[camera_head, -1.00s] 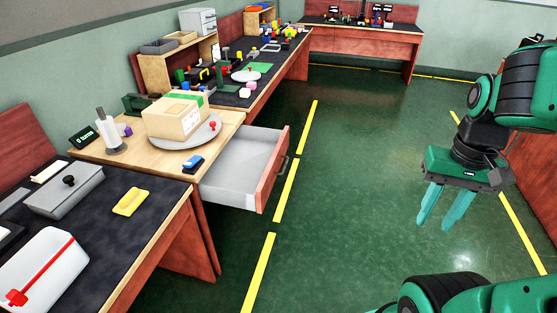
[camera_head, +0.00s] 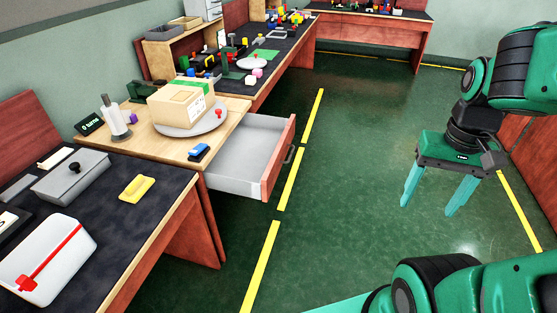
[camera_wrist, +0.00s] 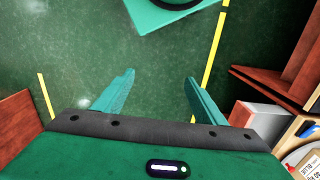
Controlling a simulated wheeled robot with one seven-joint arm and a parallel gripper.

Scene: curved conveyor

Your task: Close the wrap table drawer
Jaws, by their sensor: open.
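The wrap table drawer (camera_head: 248,160) is pulled out from the wooden wrap table (camera_head: 150,135) toward the aisle. Its inside is grey and looks empty, and its red-brown front (camera_head: 278,160) carries a dark handle (camera_head: 289,154). In the wrist view part of the drawer (camera_wrist: 259,118) shows at the right. My gripper (camera_head: 427,205) is open and empty, with teal fingers pointing down over the floor, well to the right of the drawer and apart from it. The fingers also show in the wrist view (camera_wrist: 160,85).
A cardboard box (camera_head: 182,106) sits on a round grey turntable (camera_head: 215,120) on the wrap table. The green floor (camera_head: 345,150) between drawer and gripper is clear.

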